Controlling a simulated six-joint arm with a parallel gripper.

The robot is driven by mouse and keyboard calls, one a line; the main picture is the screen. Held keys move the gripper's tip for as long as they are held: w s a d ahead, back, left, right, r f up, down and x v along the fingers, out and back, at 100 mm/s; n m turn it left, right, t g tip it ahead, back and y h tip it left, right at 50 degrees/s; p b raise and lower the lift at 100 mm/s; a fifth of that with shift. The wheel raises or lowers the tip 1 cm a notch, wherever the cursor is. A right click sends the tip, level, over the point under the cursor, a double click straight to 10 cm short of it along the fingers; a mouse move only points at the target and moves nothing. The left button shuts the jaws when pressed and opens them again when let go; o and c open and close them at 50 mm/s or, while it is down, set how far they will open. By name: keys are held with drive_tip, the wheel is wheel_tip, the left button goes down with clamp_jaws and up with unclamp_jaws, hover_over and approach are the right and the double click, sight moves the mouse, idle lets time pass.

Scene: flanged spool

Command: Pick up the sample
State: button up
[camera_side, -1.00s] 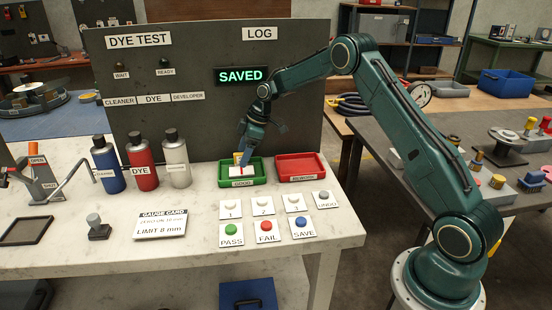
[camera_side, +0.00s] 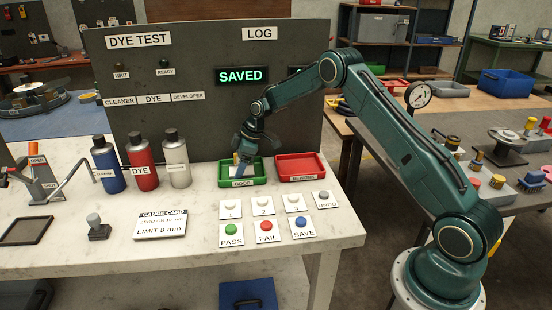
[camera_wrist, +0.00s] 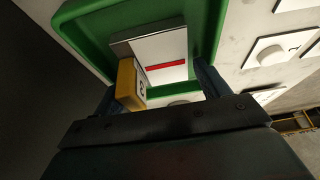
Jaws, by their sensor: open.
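The sample (camera_wrist: 170,50), a pale plate with a red line and a yellow block (camera_wrist: 130,83) on its left, lies in the green tray (camera_wrist: 82,42) in the wrist view. In the side view the green tray (camera_side: 262,178) stands at mid-table, and my gripper (camera_side: 243,168) is down over it, hiding most of the sample. In the wrist view my gripper (camera_wrist: 163,92) is open, one finger by the yellow block and the other to the right of the plate. I cannot tell whether either finger touches it.
A red tray (camera_side: 322,176) stands right of the green one. Buttons, including the green PASS button (camera_side: 231,229), are in front. Blue, red (camera_side: 142,168) and pale bottles stand to the left. The dark panel (camera_side: 200,125) rises close behind. The SAVED sign is lit.

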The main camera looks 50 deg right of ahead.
drive_tip(key=shift+r, duration=0.1)
drive_tip(key=c, duration=1.2)
drive_tip(key=shift+o, duration=0.2)
drive_tip(key=shift+r, duration=0.1)
wheel_tip(320, 180, up, 20)
idle(0.5)
